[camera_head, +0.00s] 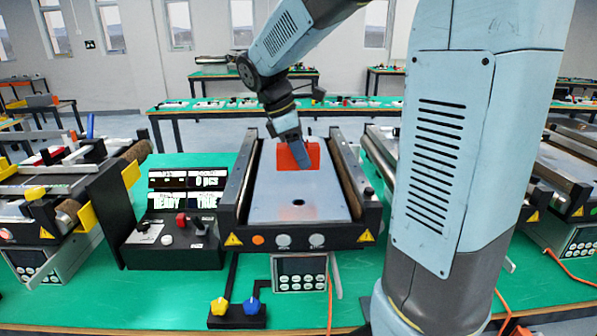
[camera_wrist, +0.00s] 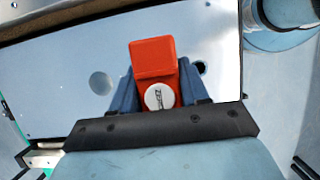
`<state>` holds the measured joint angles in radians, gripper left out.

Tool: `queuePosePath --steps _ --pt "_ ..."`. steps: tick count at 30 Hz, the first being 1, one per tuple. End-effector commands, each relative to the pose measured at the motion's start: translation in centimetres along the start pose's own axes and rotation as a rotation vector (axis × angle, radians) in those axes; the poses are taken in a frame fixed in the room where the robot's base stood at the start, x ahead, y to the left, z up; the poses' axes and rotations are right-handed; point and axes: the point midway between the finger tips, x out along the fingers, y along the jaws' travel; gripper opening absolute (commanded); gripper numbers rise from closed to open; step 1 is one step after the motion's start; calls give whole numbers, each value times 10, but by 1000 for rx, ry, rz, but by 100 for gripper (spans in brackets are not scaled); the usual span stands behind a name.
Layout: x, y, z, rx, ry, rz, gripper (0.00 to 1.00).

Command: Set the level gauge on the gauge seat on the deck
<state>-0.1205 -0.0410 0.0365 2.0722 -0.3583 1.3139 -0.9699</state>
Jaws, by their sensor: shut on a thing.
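My gripper (camera_head: 294,150) is over the far part of the grey deck (camera_head: 270,190) of the middle conveyor. It is shut on the red level gauge (camera_head: 313,152). In the wrist view the gauge (camera_wrist: 153,58) is a red block with a round white label, between the blue fingers of my gripper (camera_wrist: 160,90). I cannot tell whether the gauge touches the deck. A small dark hole (camera_head: 299,203) is in the near half of the deck. In the wrist view the deck (camera_wrist: 60,70) shows a round grey spot left of the gauge. I cannot tell which mark is the gauge seat.
Dark side rails (camera_head: 236,185) flank the deck. A control box with lit displays (camera_head: 185,190) stands to the left. A yellow and a blue knob (camera_head: 236,310) are in front. Other conveyors stand left and right. The near deck surface is clear.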

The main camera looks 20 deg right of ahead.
Motion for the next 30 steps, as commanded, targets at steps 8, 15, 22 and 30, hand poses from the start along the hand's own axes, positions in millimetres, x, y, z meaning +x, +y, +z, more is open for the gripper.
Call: queuePosePath --steps 8,15,22,30 --pt "17 15 -8 -1 -1 0 0" --pt "38 22 -18 -3 -2 -2 0" --pt "52 23 -24 0 0 1 0" --pt "54 22 -25 -1 0 0 46"
